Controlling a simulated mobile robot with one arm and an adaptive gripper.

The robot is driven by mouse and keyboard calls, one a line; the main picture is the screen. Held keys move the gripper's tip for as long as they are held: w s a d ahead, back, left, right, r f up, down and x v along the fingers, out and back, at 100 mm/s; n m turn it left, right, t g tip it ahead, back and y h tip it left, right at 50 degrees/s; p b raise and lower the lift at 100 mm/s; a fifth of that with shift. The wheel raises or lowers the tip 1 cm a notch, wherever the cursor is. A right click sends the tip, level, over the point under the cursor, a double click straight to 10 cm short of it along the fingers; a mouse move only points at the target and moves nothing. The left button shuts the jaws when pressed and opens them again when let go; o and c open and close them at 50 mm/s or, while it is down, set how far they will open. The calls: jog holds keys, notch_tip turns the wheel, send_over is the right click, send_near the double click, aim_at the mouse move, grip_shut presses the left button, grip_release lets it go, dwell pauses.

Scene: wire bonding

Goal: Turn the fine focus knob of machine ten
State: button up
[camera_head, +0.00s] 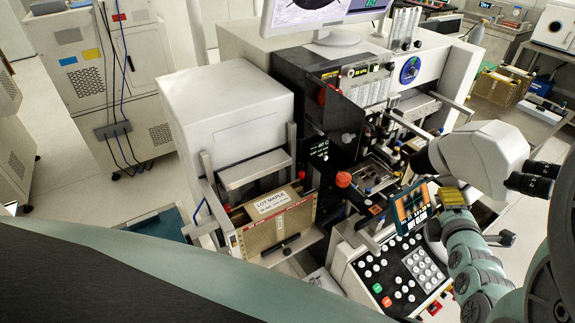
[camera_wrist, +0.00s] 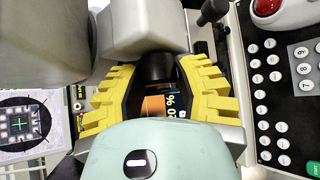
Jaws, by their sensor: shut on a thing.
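The microscope (camera_head: 472,155) of the machine, a pale grey body with dark eyepieces, stands at the right of the head view. Its grey housing also fills the upper left of the wrist view (camera_wrist: 140,25). A black round knob (camera_wrist: 157,66) sits under the housing. My gripper (camera_wrist: 158,76) has its yellow ribbed fingers on either side of the knob, shut on it. In the head view my gripper (camera_head: 455,196) shows small below the microscope, and the knob is hidden there. A number marking machine ten cannot be made out.
A small tilted display (camera_head: 413,207) stands close to my gripper, left of it. Below is a keypad panel (camera_head: 400,275) with a red button (camera_wrist: 268,6). A boxed lot carrier (camera_head: 278,222) and a monitor (camera_head: 325,20) are farther left.

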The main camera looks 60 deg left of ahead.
grip_shut()
jog(key=shift+r+p, duration=0.15)
jog(key=shift+p, duration=0.4)
jog(key=shift+r+g+h+p, duration=0.25)
jog(key=shift+g+h+p, duration=0.05)
jog(key=shift+p, duration=0.8)
jog(key=n+h+p, duration=0.1)
jog(key=p, duration=0.5)
jog(key=shift+r+n+h+p, duration=0.15)
jog(key=shift+n+h+p, duration=0.15)
jog(key=shift+p, duration=0.05)
jog(key=h+p, duration=0.1)
jog(key=p, duration=0.1)
jog(key=n+g+p, duration=0.1)
jog(key=p, duration=0.2)
jog(key=shift+f+h+p, duration=0.3)
jog(key=shift+f+h, duration=0.05)
jog(key=shift+h, duration=0.05)
jog(key=shift+p, duration=0.4)
jog(key=shift+f+n, duration=0.25)
jog(key=shift+n, duration=0.05)
